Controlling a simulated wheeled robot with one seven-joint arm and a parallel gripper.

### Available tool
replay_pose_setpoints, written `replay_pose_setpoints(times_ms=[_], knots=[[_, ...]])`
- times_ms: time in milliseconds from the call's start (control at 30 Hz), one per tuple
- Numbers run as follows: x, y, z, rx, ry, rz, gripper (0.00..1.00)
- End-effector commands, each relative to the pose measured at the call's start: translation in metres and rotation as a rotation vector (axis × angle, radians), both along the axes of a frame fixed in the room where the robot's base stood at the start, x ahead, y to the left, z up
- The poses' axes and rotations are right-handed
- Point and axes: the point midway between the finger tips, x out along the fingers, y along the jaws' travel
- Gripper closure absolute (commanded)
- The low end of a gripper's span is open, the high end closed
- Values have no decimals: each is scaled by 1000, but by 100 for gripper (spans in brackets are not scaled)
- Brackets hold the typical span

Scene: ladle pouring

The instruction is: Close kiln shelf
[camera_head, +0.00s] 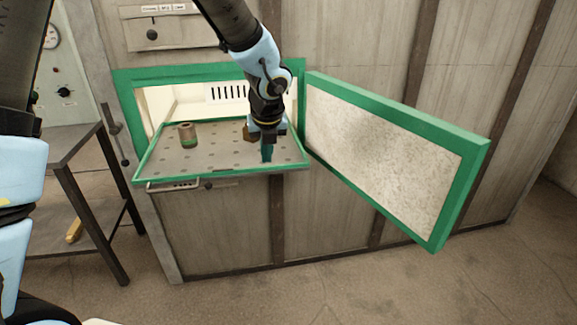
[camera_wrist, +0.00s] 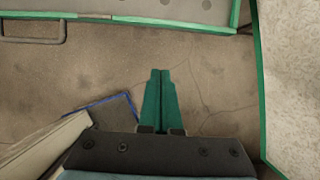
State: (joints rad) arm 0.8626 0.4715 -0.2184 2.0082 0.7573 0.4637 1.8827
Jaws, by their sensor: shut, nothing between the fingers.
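The kiln shelf (camera_head: 225,158) is a perforated grey tray with a green rim, pulled out of the green-framed kiln opening. Its bar handle (camera_head: 173,186) is at the front left and also shows in the wrist view (camera_wrist: 62,32). My gripper (camera_head: 267,158) has teal fingers, shut and empty. In the head view it overlaps the right part of the shelf. In the wrist view the fingertips (camera_wrist: 160,72) point toward the shelf's front edge (camera_wrist: 150,20), with floor behind them. I see no contact with the shelf.
A brown and green cylinder (camera_head: 188,136) stands on the shelf at the left. A brown object (camera_head: 249,131) is partly hidden by my gripper. The kiln door (camera_head: 380,150) stands open to the right. A dark metal table (camera_head: 70,143) is at the left.

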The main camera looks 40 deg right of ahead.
Motion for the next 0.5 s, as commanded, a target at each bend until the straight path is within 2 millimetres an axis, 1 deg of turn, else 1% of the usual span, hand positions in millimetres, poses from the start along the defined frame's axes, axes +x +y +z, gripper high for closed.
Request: replay_pose_setpoints(times_ms=[167,500], knots=[[7,-4,-24,5,2,-3,100],[30,-15,-88,4,1,-2,100]])
